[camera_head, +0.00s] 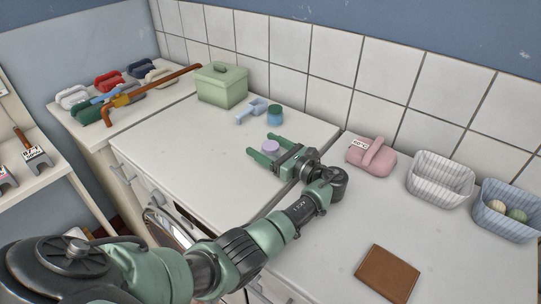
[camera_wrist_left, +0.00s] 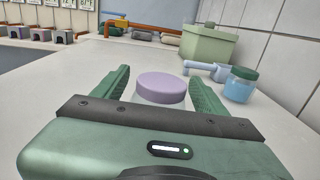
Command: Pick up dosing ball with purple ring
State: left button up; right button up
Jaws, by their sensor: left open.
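The dosing ball with the purple ring (camera_head: 270,147) stands on the white worktop. Its flat purple top shows in the wrist view (camera_wrist_left: 162,86), with a pale body below that is partly hidden by my gripper. My left gripper (camera_head: 264,144) is open, low over the worktop, with one green finger on each side of the ball. In the wrist view the left gripper (camera_wrist_left: 160,78) shows gaps between both fingers and the ball. My right gripper is not in view.
Behind the ball are a blue jar with a green lid (camera_head: 275,116), a light blue handled item (camera_head: 250,111) and a green box (camera_head: 222,86). To the right are a pink container (camera_head: 372,154), baskets (camera_head: 440,180) and a brown wallet-like item (camera_head: 387,273). Worktop left of the ball is clear.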

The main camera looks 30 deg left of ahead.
pick_arm(q)
jog(key=shift+a, duration=0.55)
jog(key=c, duration=1.5)
jog(key=shift+o, duration=0.2)
jog(key=shift+r, duration=0.15)
